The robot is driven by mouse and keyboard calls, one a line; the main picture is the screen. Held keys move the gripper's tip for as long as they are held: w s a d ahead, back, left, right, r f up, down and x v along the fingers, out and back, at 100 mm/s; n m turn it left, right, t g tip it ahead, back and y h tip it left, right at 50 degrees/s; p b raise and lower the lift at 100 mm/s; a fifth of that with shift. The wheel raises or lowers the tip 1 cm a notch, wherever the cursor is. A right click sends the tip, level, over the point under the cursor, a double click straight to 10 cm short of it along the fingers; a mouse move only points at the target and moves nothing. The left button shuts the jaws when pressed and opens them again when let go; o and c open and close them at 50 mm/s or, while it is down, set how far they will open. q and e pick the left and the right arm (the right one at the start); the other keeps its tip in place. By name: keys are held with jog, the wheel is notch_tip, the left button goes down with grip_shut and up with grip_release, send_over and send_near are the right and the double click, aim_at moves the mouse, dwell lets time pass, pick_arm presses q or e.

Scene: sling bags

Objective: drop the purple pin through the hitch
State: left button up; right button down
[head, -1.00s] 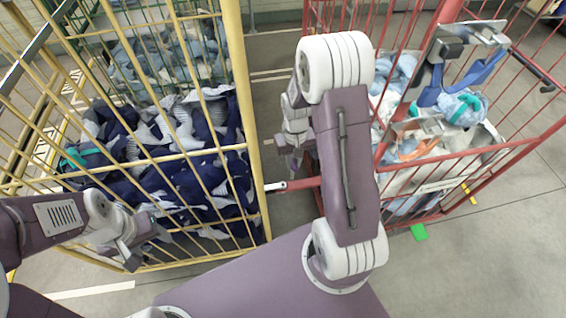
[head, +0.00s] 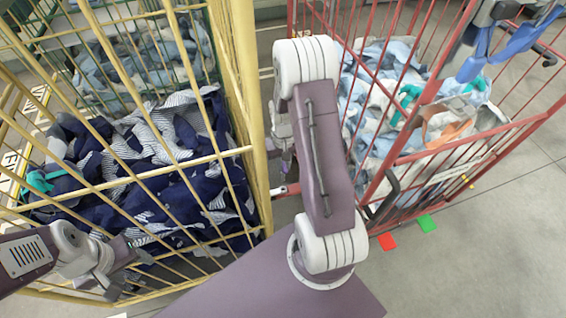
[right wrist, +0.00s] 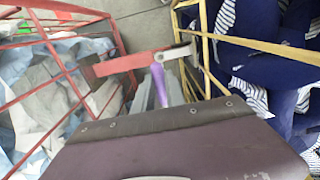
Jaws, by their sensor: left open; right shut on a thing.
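The purple pin (right wrist: 159,84) stands roughly upright between the fingers of my right gripper (right wrist: 158,92), which is shut on it. In the right wrist view the pin's far end is close to the hitch, where a red bar (right wrist: 125,64) meets a grey metal end piece (right wrist: 176,52). I cannot tell whether the pin is in the hole. In the head view the hitch (head: 286,190) lies between the two cages, just below my right gripper (head: 286,160), partly hidden by my right arm. My left gripper (head: 125,285) is open and empty at the yellow cage's near side.
A yellow cage (head: 252,110) with navy and striped cloth stands on the left. A red cage (head: 430,160) with pale blue and white cloth stands on the right. The gap between the cages is narrow. Floor is clear at lower right.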

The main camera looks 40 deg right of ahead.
notch_tip(320, 180, down, 5)
jog(key=b, duration=0.3)
jog(key=shift+f, duration=0.15)
dwell(1.0)
jog(key=shift+p, duration=0.3)
dwell(0.5)
notch_tip(320, 180, down, 8)
jog(key=b, duration=0.5)
dwell(2.5)
jog(key=c, duration=1.3)
grip_release()
jog(key=shift+r, duration=0.2)
jog(key=shift+r, duration=0.1)
